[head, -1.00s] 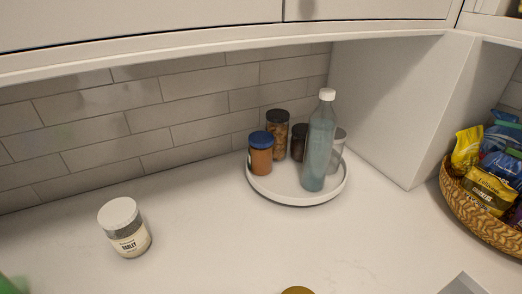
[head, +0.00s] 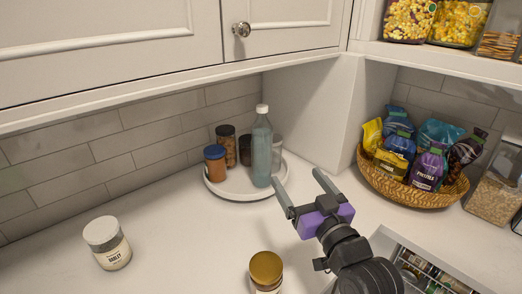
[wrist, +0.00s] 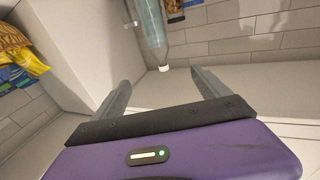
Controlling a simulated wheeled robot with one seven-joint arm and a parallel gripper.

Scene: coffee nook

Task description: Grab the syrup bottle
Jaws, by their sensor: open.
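The syrup bottle (head: 262,152) is a tall translucent blue-green bottle with a white cap. It stands upright at the front right of a round white tray (head: 238,192) in the corner of the counter. In the wrist view the bottle (wrist: 152,22) shows cap-down, beyond and between the fingertips. My gripper (head: 300,178) is open and empty, with its two grey fingers pointing toward the tray. It is to the right of the bottle and nearer the camera, apart from it. In the wrist view the gripper (wrist: 162,82) also shows nothing between its fingers.
On the tray stand a blue-lidded jar (head: 215,163), a dark-lidded jar (head: 227,146), a dark jar (head: 245,150) and a clear glass (head: 277,153). A barley jar (head: 107,243) and a gold-lidded jar (head: 266,270) stand on the counter. A snack basket (head: 410,190) is at right. Cabinets hang above.

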